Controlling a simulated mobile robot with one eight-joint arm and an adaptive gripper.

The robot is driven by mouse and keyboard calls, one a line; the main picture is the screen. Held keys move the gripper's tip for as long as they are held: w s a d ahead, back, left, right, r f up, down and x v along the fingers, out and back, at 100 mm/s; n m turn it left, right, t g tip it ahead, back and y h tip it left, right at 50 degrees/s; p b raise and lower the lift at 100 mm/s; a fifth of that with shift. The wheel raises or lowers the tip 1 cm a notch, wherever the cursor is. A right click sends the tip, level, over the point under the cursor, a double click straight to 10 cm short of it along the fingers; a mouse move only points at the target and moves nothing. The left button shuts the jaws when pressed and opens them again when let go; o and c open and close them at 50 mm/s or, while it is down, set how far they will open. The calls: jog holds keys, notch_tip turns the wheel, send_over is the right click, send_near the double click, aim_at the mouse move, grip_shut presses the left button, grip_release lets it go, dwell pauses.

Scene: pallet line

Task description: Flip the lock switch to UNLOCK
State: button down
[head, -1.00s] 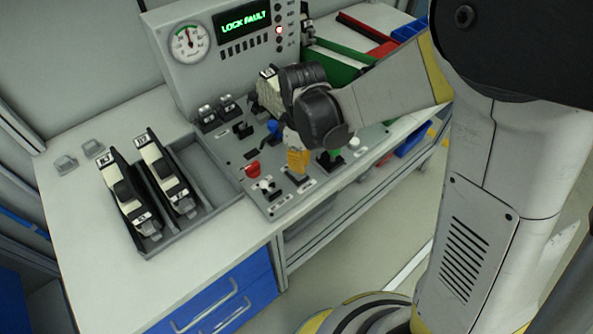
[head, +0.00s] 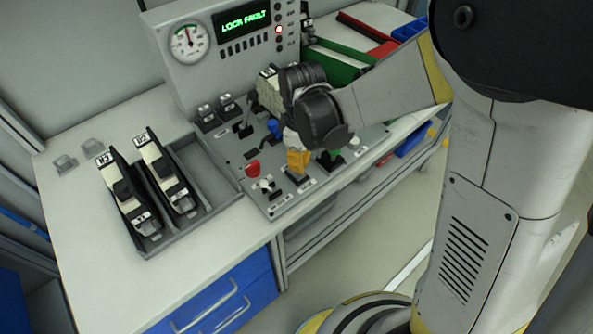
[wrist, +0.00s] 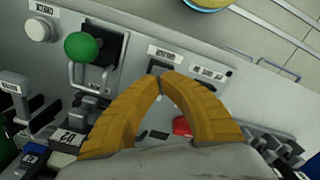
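My gripper (wrist: 160,82), with its yellow fingers, points down at the control panel (head: 243,183). In the wrist view its two fingertips come together over the panel, close to two white labels (wrist: 164,55) that are too small to read. The fingers look shut, with no object visible between them. I cannot make out the lock switch for certain; it may be hidden at or under the fingertips. In the head view my gripper (head: 298,165) is low over the front half of the panel. The green screen (head: 243,20) reads LOCK FAULT.
A green knob (wrist: 82,46) on a lever stands left of the fingers in the wrist view. A grey tray (head: 205,172) with two black and white units stands left of the panel. A red lamp (head: 279,29) is lit.

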jog(key=shift+f+b, duration=1.4)
jog(key=shift+f, duration=0.3)
dwell(0.5)
jog(key=shift+r, duration=0.1)
jog(key=shift+r+p, duration=2.6)
jog(key=shift+r, duration=0.9)
jog(key=s+d+r+m+t, duration=0.7)
jog(key=s+d+r+m, duration=0.3)
jog(key=d+r+m, duration=0.2)
notch_tip(320, 180, up, 2)
jog(key=shift+s+d+r+m+b, duration=0.1)
jog(key=shift+s+d+m+b, duration=0.3)
jog(key=shift+d, duration=0.35)
